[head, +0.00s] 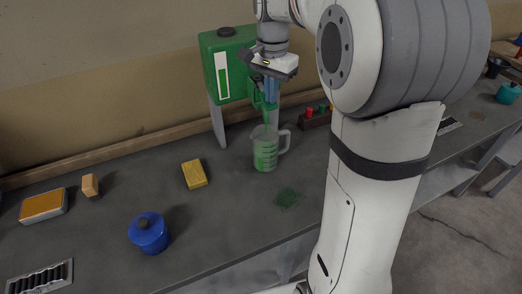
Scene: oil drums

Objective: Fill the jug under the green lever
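A clear jug (265,148) with green graduation marks and a handle on its right stands upright on the bench below the green tank (226,65). It looks greenish inside, but I cannot tell the level. The tank, on a grey stand, has a white sight strip and a dark cap. My gripper (270,92) points down at the tank's right side, right above the jug. Its fingers are beside or around the green lever (258,98); I cannot tell whether they grip it. A thin green spout or stream shows between the lever area and the jug's mouth.
A green spill (287,198) lies right of and in front of the jug. A yellow sponge (194,174), a blue canister (149,233), a wooden block (90,185) and an orange-topped box (43,206) sit to the left. A box with red and green buttons (316,117) is behind right.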

